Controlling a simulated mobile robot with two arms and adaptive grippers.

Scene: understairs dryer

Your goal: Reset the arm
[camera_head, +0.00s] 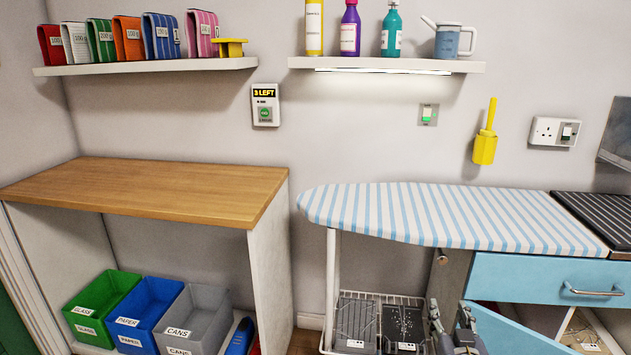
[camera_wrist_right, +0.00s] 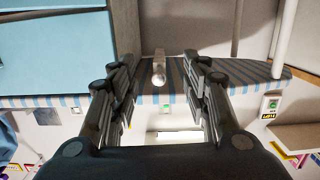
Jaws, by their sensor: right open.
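My right gripper (camera_head: 449,312) shows at the bottom of the head view, in front of the cabinet under the ironing board. Its two dark fingers point up and stand apart with nothing between them. In the right wrist view the same gripper (camera_wrist_right: 160,64) is open and empty, with both fingers spread. A small pale knob-like part shows beyond the gap between them. The rest of the right arm is cut off by the lower edge of the head view. My left gripper is not in view.
The striped ironing board (camera_head: 440,215) overhangs above the gripper. A wire basket (camera_head: 327,341) with dark boxes stands to its left. A blue drawer (camera_head: 548,284) is at right, with a blue door (camera_head: 505,330) ajar below. A wooden-topped unit (camera_head: 160,190) stands left.

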